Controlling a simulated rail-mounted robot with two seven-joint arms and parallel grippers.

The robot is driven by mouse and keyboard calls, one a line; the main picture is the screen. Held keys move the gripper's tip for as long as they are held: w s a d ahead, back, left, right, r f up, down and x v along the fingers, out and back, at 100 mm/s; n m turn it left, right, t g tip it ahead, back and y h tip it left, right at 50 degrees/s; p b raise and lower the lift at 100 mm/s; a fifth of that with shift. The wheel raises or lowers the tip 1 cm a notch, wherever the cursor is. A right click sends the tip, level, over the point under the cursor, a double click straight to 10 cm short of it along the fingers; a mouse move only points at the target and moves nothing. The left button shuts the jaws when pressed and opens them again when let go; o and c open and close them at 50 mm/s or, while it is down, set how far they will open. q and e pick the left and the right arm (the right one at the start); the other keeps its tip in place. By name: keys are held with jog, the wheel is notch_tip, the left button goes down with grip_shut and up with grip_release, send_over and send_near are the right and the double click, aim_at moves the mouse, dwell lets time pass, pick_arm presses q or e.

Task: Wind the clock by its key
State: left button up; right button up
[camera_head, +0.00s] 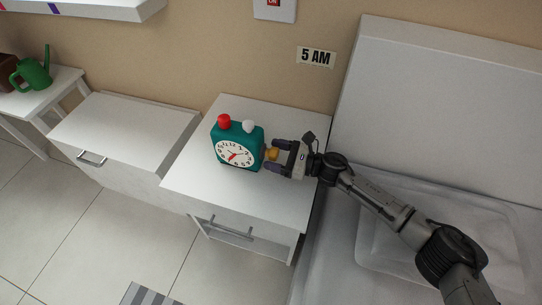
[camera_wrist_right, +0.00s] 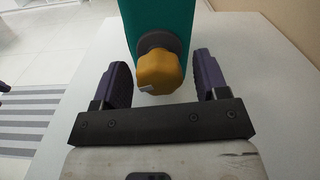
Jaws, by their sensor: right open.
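The clock (camera_head: 238,146) is a teal box with a white dial, red hands, and a red and a white button on top. It stands upright on the white nightstand. Its yellow key (camera_head: 271,154) sticks out of the side that faces right. In the right wrist view the key (camera_wrist_right: 157,72) sits on a dark round collar on the teal side. My right gripper (camera_head: 273,157) is open, with its fingers on either side of the key. In the wrist view there are gaps between the key and both purple fingers.
The nightstand (camera_head: 202,176) has bare top around the clock. A bed (camera_head: 424,100) adjoins on the right, under my right arm. A white cabinet (camera_head: 125,126) stands left, and a green watering can (camera_head: 34,74) farther left.

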jog(key=shift+w+a, duration=0.2)
jog(key=shift+a, duration=0.45)
jog(key=shift+c, duration=0.5)
jog(key=shift+c, duration=0.6)
jog(key=c, duration=0.7)
